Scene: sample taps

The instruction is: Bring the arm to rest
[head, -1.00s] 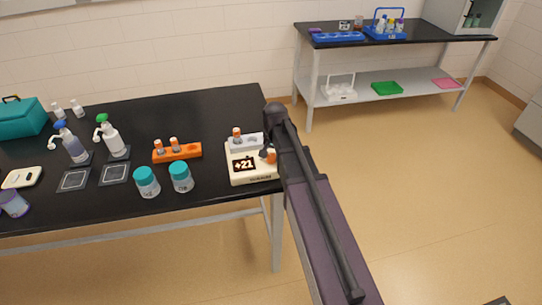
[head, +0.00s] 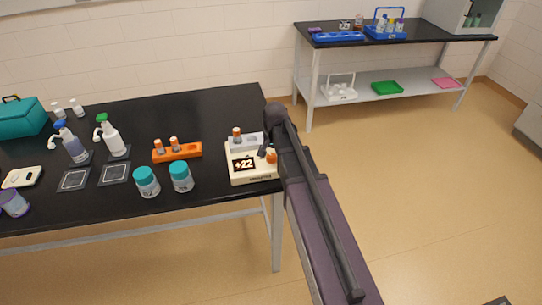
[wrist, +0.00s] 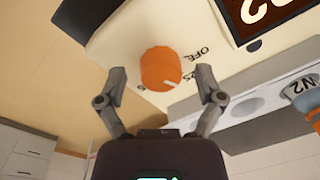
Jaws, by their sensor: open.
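My gripper (wrist: 161,78) is open, with one finger on each side of an orange knob (wrist: 160,69) in the wrist view. Clear gaps show between the fingertips and the knob; I cannot tell the depth between them. The knob sits on a cream device (head: 250,177), which stands at the right end of the black table. Its dark display (head: 244,164) reads +22. In the head view my arm comes up from the lower right and ends beside the device, and the orange knob (head: 271,157) shows just left of it.
A grey rack (head: 247,143) on the device holds an orange-capped vial (head: 236,133). Left of it are an orange rack (head: 178,153) with vials and two teal-lidded jars (head: 181,178). Open floor (head: 420,190) lies to the right; a second table (head: 420,40) stands behind.

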